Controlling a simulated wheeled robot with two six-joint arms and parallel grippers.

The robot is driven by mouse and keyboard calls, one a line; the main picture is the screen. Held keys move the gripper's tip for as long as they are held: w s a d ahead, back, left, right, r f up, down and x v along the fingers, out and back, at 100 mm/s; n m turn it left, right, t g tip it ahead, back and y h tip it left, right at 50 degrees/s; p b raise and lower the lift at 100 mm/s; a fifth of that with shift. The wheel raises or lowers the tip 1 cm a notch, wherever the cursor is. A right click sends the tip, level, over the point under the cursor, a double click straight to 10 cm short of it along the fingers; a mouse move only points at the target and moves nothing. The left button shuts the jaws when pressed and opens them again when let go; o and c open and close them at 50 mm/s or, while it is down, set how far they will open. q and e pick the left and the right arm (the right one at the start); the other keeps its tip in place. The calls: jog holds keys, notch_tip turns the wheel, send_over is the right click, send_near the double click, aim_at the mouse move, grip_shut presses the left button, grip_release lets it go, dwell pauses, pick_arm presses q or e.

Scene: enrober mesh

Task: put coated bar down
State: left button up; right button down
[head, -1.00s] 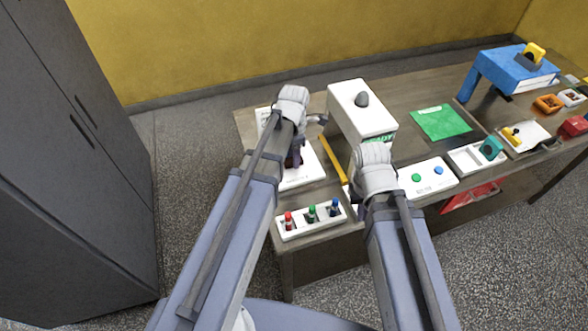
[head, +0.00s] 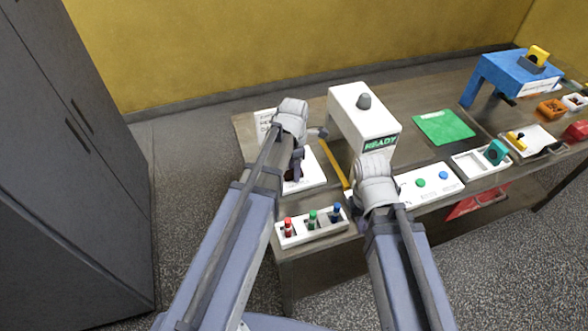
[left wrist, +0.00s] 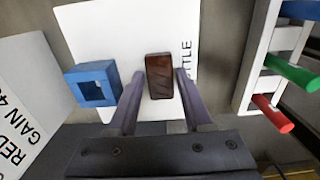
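The coated bar, a dark brown block (left wrist: 159,76), lies between the fingers of my left gripper (left wrist: 160,80) in the left wrist view, over the white board marked "…TTLE" (left wrist: 105,35). Narrow strips of white show on both sides of the bar, so the fingers are open and apart from it. In the head view my left gripper (head: 296,165) is low over the same white board (head: 315,175), and the bar there is mostly hidden. My right gripper's body (head: 374,180) shows near the table's front edge; its fingers are hidden.
A blue square frame (left wrist: 92,85) stands beside the bar on the board. A rack with red, green and blue pegs (head: 312,226) sits nearer the front edge. A white machine with a green READY sign (head: 355,115) stands to the right, with a yellow bar (head: 335,165) beside it.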

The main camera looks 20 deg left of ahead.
pick_arm(q)
jog(key=shift+o, duration=1.3)
jog(key=shift+r, duration=0.15)
notch_tip(320, 180, up, 12)
jog(key=p, duration=1.2)
jog(key=s+d+m, duration=0.5)
jog(key=s+m, duration=0.2)
jog(key=m, duration=0.7)
jog(key=s+d+m+y, duration=0.1)
jog(key=s+d+m, duration=0.4)
jog(key=m, duration=0.9)
jog(key=shift+s+d+m, duration=0.25)
jog(key=shift+s+m, duration=0.05)
jog(key=shift+s, duration=0.85)
jog(key=shift+r, duration=0.1)
